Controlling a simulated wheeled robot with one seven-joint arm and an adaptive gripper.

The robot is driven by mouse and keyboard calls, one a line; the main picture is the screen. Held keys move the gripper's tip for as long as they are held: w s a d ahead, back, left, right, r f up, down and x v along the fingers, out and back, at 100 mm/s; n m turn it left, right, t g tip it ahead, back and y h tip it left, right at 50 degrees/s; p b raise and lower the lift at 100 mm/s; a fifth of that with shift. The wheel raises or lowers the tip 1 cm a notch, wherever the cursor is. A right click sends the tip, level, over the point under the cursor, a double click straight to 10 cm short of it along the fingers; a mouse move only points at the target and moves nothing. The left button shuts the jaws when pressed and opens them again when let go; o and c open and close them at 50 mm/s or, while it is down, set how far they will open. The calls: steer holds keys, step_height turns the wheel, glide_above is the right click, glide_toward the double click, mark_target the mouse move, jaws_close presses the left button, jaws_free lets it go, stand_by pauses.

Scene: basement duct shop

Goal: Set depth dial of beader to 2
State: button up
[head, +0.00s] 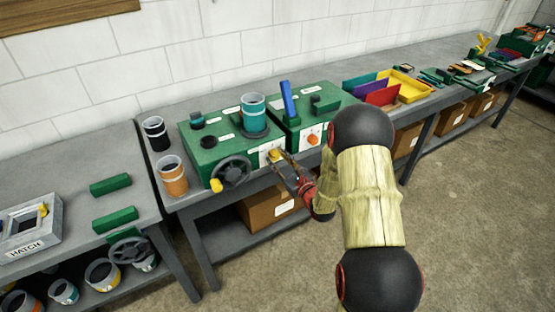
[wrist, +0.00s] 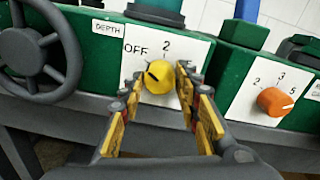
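The beader is a green machine (head: 222,140) on the bench, with a dark handwheel (wrist: 35,50) at its front. Its yellow depth dial (wrist: 160,77) sits on a white panel, right of a DEPTH label (wrist: 110,29). The panel shows OFF at upper left and 2 above the dial. A dark mark on the dial points to the upper left, roughly toward OFF. My gripper (wrist: 158,82) is open, with one finger on each side of the dial. I cannot tell whether the fingers touch it. The right finger hides part of the panel. The dial also shows in the head view (head: 275,156).
A second green machine (head: 326,103) with an orange dial (wrist: 275,101) stands close on the right. A striped can (head: 253,114) sits on the beader. Two cans stand left of it, one black (head: 155,134) and one orange (head: 173,176). Colored bins (head: 405,86) lie farther right.

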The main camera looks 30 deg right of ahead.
steer(key=c, duration=0.6)
steer(key=shift+c, duration=0.5)
steer(key=shift+m, duration=0.4)
steer(key=m+p, duration=0.3)
steer(key=m, duration=0.2)
steer(key=shift+m, duration=0.3)
steer(key=m+p, duration=0.2)
steer(key=m, duration=0.3)
steer(key=shift+a, duration=0.1)
steer(key=shift+m, duration=0.4)
steer(key=o, duration=1.2)
steer(key=shift+c, duration=0.2)
